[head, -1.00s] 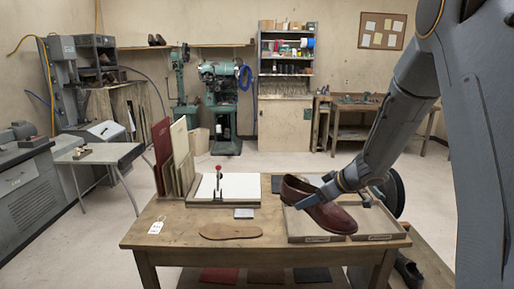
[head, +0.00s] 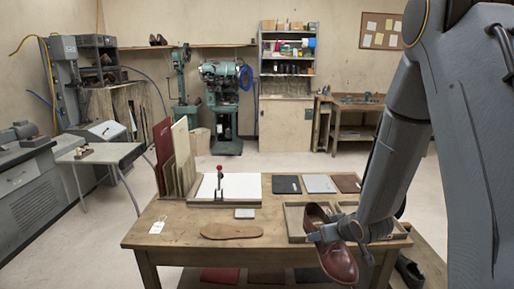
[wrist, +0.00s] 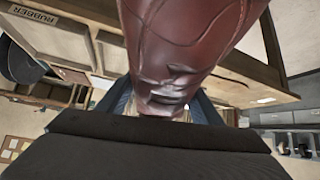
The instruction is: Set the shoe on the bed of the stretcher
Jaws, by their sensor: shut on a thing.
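A dark red-brown leather shoe (head: 339,264) hangs from my gripper (head: 326,234) at the right front of the work table, its toe pointing down and toward me. My gripper is shut on it. In the wrist view the shoe's creased upper (wrist: 180,50) fills the top middle, between the finger edges. A white flat bed (head: 243,186) with an upright red-knobbed lever (head: 219,172) lies at the back middle of the table; I cannot tell for sure that this is the stretcher. No shoe is on it.
The wooden table (head: 180,238) carries a leather sole (head: 231,230), a small grey block (head: 244,213), a white tag (head: 157,227) and shallow trays (head: 294,220) behind the shoe.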

